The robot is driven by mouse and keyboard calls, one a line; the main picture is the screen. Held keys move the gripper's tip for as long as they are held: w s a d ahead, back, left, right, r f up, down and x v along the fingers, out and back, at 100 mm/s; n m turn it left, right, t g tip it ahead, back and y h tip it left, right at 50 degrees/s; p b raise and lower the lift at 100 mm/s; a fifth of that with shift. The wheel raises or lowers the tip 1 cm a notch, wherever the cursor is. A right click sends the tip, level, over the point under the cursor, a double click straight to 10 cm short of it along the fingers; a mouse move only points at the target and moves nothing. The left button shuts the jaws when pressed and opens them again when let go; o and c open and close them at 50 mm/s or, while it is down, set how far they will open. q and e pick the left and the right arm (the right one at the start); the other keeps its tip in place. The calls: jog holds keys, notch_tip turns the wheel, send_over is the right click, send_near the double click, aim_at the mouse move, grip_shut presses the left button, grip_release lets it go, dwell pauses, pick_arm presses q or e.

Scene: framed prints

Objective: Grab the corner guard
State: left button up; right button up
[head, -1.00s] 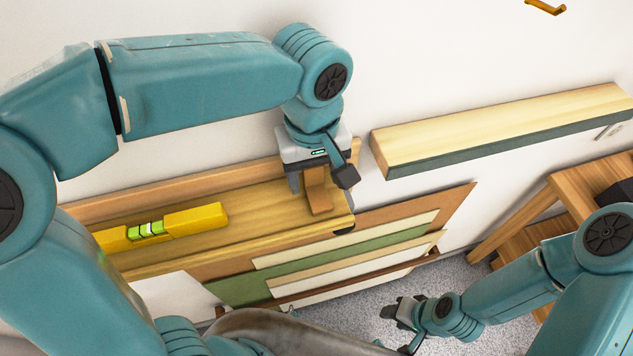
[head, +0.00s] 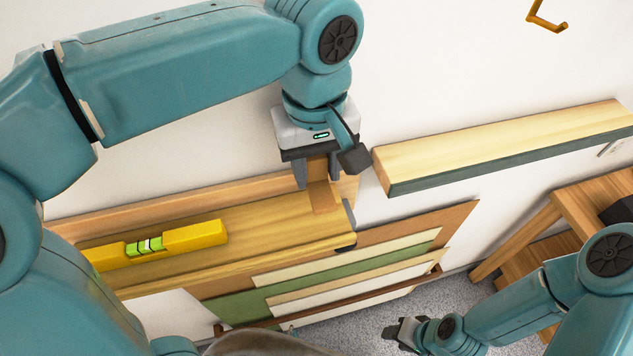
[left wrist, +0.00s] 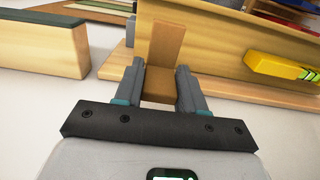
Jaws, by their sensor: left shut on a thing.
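The corner guard (head: 322,198) is a brown angled piece at the right end of the wooden ledge. My left gripper (head: 318,180) is shut on it from above, with one finger on each side. In the left wrist view the corner guard (left wrist: 166,45) shows between the two fingertips (left wrist: 162,70), with one face upright and a lower part turned toward the camera. Whether its lower edge touches the ledge cannot be told. My right gripper (head: 405,334) is low at the bottom, away from the guard; its jaws are too small to read.
A yellow spirit level (head: 190,237) lies on the wooden ledge (head: 270,222), left of the guard. A pale shelf (head: 500,140) is on the wall at right. Flat boards (head: 360,265) lean below the ledge. A wooden table (head: 590,195) stands at far right.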

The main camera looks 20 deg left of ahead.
pick_arm(q)
jog(key=s+d+b, duration=0.4)
jog(key=s+d, duration=0.7)
jog(key=s, duration=0.5)
jog(key=shift+r, duration=0.25)
